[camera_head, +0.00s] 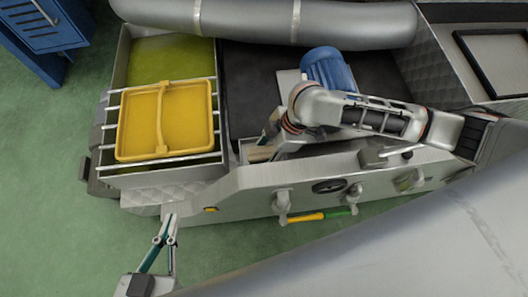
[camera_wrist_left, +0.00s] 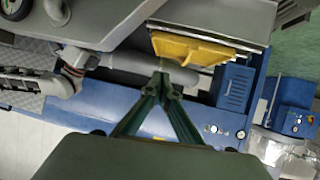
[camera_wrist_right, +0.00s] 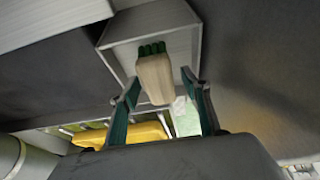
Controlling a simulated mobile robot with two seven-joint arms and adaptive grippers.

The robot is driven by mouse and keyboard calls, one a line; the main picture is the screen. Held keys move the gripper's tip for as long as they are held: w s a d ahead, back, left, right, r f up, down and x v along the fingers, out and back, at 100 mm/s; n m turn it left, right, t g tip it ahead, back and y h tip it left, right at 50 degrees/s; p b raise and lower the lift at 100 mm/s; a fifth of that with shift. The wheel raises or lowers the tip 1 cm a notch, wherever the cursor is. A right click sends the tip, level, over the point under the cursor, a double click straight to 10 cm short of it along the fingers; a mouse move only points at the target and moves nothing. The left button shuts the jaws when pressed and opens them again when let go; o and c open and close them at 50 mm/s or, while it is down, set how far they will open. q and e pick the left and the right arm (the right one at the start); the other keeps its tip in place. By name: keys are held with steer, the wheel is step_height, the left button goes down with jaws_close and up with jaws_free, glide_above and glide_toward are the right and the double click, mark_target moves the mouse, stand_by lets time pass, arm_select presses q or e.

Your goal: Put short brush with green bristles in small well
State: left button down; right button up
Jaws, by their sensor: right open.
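The short brush (camera_wrist_right: 155,78) has a pale wooden handle and green bristles; it stands between the fingers of my right gripper (camera_wrist_right: 163,100) in the right wrist view. Those fingers are open, with gaps beside the handle. The brush is in front of a small grey metal well (camera_wrist_right: 125,50), its bristles inside the well's outline. I cannot tell whether it touches the well. In the head view, a pale piece (camera_head: 259,154), likely the brush, shows by my right gripper (camera_head: 268,140). My left gripper (camera_head: 170,220) is shut and empty, left of the machine's front; its tips meet in the left wrist view (camera_wrist_left: 161,82).
A yellow basket (camera_head: 135,125) rests on a rack over a tank of yellow-green liquid (camera_head: 170,60). A blue motor (camera_head: 330,70) stands behind my right arm. A yellow-and-green handle (camera_head: 305,217) lies across the front hooks.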

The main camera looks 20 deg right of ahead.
mark_target(263, 150)
steer(key=v, duration=0.1)
steer(key=p+v, duration=0.1)
steer(key=v, duration=0.3)
steer(key=shift+w+a+r+p, duration=0.2)
steer(key=shift+w+p, duration=0.1)
steer(key=shift+w, duration=0.1)
steer(key=v, duration=0.1)
steer(key=p+v, duration=0.1)
steer(key=v, duration=0.1)
steer(key=p+v, duration=0.1)
steer(key=v, duration=0.1)
steer(key=shift+s+d+r, duration=0.1)
steer(key=shift+s+d, duration=0.05)
steer(key=shift+s, duration=0.1)
arm_select(q)
steer(key=shift+m+g+y, duration=0.5)
steer(key=shift+m+g, duration=0.1)
steer(key=s+a+f, duration=0.1)
steer(key=a, duration=0.1)
steer(key=s+a+f, duration=0.1)
steer(key=a+f, duration=0.1)
steer(key=shift+s+f, duration=0.2)
steer(key=shift+f, duration=0.05)
arm_select(e)
steer(key=shift+s+d+r, duration=0.15)
steer(key=shift+d+r, duration=0.05)
steer(key=shift+r, duration=0.05)
arm_select(q)
steer(key=shift+w+d+r, duration=0.1)
steer(key=shift+r, duration=0.1)
